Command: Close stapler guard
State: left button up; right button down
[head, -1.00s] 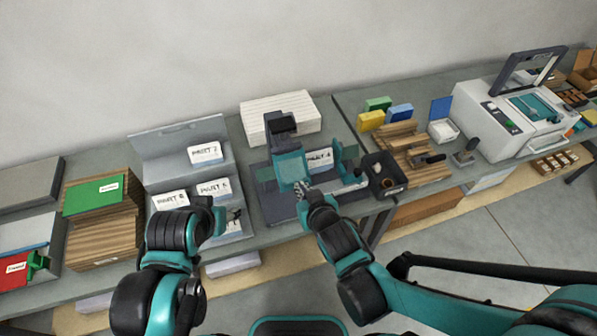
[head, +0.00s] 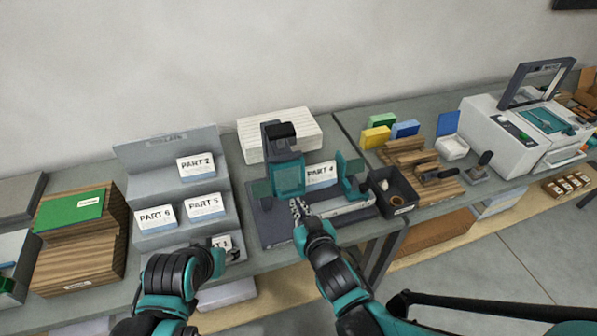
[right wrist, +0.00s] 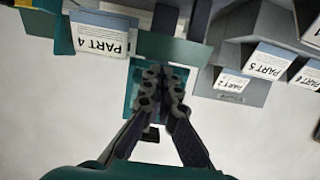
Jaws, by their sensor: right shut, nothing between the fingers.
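The stapler (head: 282,133) stands mid-bench on a dark base, with a black head on a dark column. A teal panel, which looks like its guard (head: 288,179), hangs upright below the head. A PART 4 booklet (head: 321,174) is just right of the panel. My right gripper (head: 297,206) is shut and empty, just in front of and below the panel's lower edge. In the right wrist view its fingers (right wrist: 164,78) overlap a teal surface; I cannot tell whether they touch it. My left gripper (head: 228,246) is by the lowest step of the rack, its fingers unclear.
The grey stepped rack (head: 128,152) with part booklets stands left of the stapler. A black bin (head: 393,188) sits close to its right, beside wooden slats (head: 412,152). A white stack (head: 309,127) is behind it. A white machine (head: 500,120) is far right.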

jog(key=shift+w+a+f+b, duration=0.15)
jog(key=shift+w+f+b, duration=0.35)
jog(key=shift+w+b, duration=0.05)
jog(key=shift+r, duration=0.15)
